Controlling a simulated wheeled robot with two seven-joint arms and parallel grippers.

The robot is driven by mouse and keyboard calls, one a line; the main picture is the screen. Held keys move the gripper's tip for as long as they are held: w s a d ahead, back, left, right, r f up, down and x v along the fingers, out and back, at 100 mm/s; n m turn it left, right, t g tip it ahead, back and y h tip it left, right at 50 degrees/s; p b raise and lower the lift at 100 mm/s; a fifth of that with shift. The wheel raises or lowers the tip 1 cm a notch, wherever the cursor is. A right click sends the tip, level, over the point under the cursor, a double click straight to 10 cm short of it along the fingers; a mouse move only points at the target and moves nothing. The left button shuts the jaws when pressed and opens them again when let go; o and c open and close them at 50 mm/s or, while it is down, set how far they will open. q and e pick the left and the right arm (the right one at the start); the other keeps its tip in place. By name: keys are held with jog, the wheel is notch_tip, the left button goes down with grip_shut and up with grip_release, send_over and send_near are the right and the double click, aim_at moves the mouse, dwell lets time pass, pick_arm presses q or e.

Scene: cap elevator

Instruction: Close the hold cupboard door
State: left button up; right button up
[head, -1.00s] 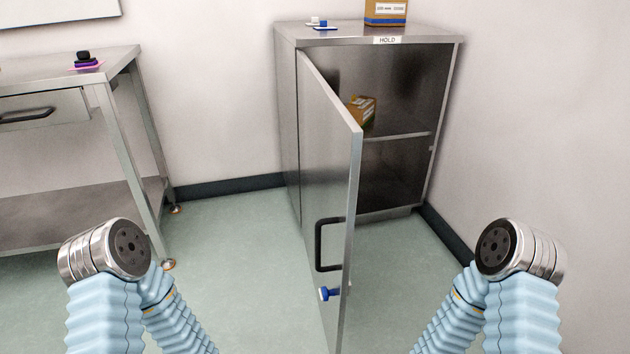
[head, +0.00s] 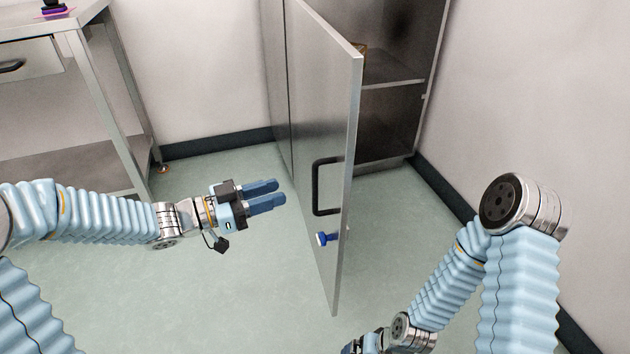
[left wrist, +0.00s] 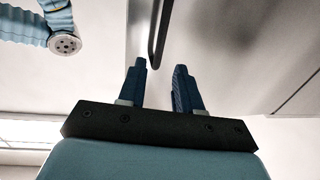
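The hold cupboard door (head: 322,130) is a grey metal panel that stands wide open, swung out toward me. It has a black bar handle (head: 318,187) and a blue key or latch (head: 327,238) below it. My left gripper (head: 279,193) is open and empty, a little left of the handle with its blue fingers pointing at the door. In the left wrist view the handle (left wrist: 158,40) lies just beyond the gap between the fingers (left wrist: 163,80). My right gripper (head: 352,348) is low at the bottom edge, mostly cut off; its fingers are unclear.
The cupboard interior (head: 395,60) shows a shelf and part of a cardboard box (head: 363,55). A metal table with a drawer (head: 30,62) stands at the left. Green floor (head: 240,290) is clear around the door; a wall closes off the right.

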pick_arm(q)
jog(key=x, duration=1)
jog(key=shift+d, duration=0.1)
grip_shut()
